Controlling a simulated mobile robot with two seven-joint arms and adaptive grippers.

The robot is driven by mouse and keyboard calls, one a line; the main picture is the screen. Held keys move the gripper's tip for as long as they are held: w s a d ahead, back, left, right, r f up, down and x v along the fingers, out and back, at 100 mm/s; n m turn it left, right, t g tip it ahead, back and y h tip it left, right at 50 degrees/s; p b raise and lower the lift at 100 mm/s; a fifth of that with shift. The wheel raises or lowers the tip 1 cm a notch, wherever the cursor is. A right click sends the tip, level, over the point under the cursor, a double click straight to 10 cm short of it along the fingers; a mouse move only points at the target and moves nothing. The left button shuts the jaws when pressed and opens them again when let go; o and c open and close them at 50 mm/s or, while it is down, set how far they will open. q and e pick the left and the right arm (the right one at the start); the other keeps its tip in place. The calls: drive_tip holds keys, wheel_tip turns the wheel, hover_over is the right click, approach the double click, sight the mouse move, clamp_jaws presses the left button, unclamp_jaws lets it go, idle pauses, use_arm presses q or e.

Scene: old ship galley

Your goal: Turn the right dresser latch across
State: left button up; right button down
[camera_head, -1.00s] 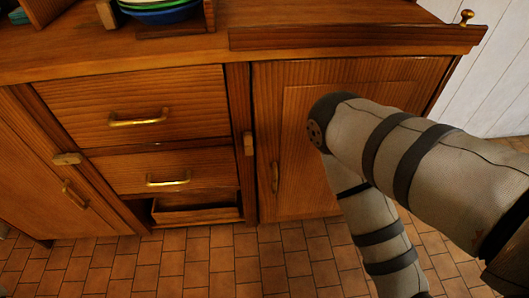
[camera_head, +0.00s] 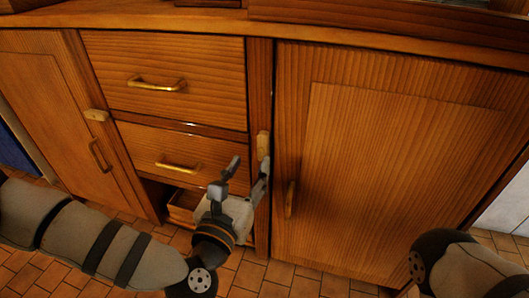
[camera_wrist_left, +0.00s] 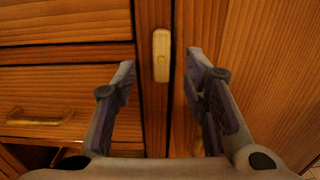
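The right dresser latch (camera_head: 263,145) is a small pale wooden block, standing upright on the post between the drawers and the right door (camera_head: 400,170). In the left wrist view the latch (camera_wrist_left: 161,55) shows whole, upright, with a small round mark on its face. My left gripper (camera_head: 250,166) is open and empty, just below the latch in the head view. In the wrist view its fingers stand to either side of the latch, apart from it. My right arm shows at the lower right; its gripper is out of view.
The right door has a brass handle (camera_head: 290,199) close to my left gripper. Two drawers with brass handles (camera_head: 156,84) sit left of the post. A left latch (camera_head: 96,115) lies crosswise beside the left door (camera_head: 50,110). An open cubby with a wooden box (camera_head: 184,206) is below the drawers.

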sight(262, 145)
use_arm(q)
drive_tip(key=b+x, duration=0.1)
drive_tip(key=x, duration=0.6)
drive_tip(key=shift+w+d+f, duration=0.1)
drive_tip(key=shift+c, duration=0.2)
clamp_jaws()
